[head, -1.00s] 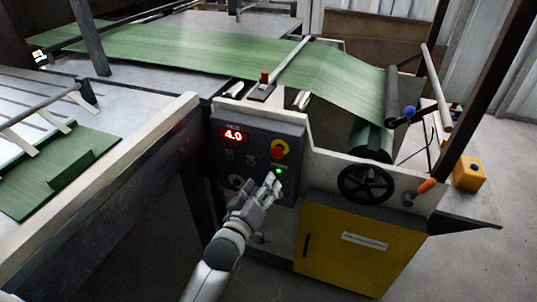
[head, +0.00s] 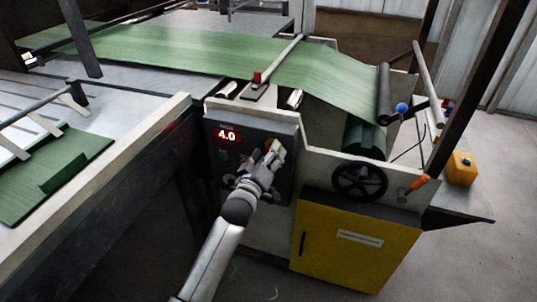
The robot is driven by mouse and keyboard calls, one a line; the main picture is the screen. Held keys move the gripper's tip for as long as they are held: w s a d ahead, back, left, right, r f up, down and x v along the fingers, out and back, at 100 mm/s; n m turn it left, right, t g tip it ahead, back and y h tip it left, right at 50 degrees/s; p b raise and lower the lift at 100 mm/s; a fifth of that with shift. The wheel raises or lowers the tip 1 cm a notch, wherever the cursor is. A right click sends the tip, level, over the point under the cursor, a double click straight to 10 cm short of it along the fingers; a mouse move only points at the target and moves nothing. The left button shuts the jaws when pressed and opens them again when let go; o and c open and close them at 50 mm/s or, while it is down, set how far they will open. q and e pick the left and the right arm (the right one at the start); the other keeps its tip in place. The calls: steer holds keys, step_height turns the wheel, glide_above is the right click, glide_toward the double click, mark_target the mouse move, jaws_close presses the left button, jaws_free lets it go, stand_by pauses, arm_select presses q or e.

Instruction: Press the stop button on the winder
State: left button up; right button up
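The winder's dark control panel (head: 214,160) carries a red display (head: 227,135) reading 4.0. The stop button (head: 268,144) is a red head on a yellow collar at the panel's upper right. Only a small orange-yellow part of it shows beside my fingers. My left gripper (head: 274,151) is in front of the panel with its fingertips over the button. I cannot tell whether they touch it or how far apart the fingers are. The green light lower on the panel is hidden behind the gripper. My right gripper is out of view.
Green sheet material (head: 200,48) runs over the machine to a roller at the right. A black handwheel (head: 361,181) and a yellow cabinet (head: 345,245) are right of the panel. A pale rail (head: 110,160) lies to the left.

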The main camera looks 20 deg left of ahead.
arm_select(q)
steer(key=shift+w, duration=0.15)
jaws_close()
steer(key=shift+w+r, duration=0.1)
steer(key=shift+w, duration=0.35)
stand_by(0.3)
steer(key=shift+c, duration=1.7)
jaws_free()
steer(key=o, duration=0.3)
steer(key=shift+w, duration=0.1)
steer(key=shift+o, duration=0.2)
